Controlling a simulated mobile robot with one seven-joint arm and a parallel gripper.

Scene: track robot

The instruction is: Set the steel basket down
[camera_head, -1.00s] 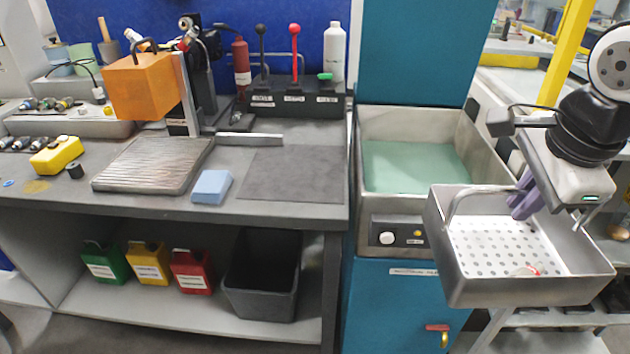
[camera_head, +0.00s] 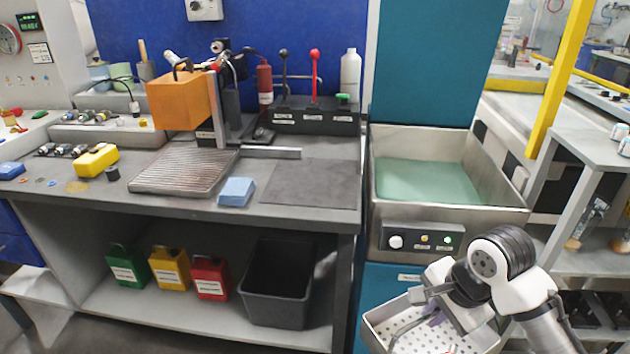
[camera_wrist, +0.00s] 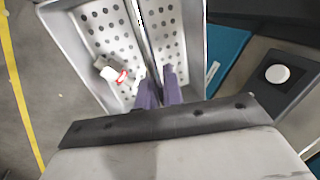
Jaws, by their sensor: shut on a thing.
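The steel basket (camera_head: 376,318) has a perforated bottom and a bar handle. It is at the lower right of the head view, partly cut off by the frame edge. My gripper (camera_head: 436,318) is shut on its handle and holds it in front of the teal washer cabinet. In the wrist view, the purple fingers of my gripper (camera_wrist: 160,88) close on the handle, which runs across the basket (camera_wrist: 70,50). A small white and red part (camera_wrist: 112,74) lies inside on the perforated bottom. I cannot see what is under the basket.
The washer tank (camera_head: 425,180) with green liquid is behind, above a control panel (camera_head: 425,240). A grey mat (camera_head: 312,183) on the bench to the left is bare. A blue block (camera_head: 237,191) and a ribbed plate (camera_head: 180,172) are beside it. A grey shelf (camera_head: 600,150) stands right.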

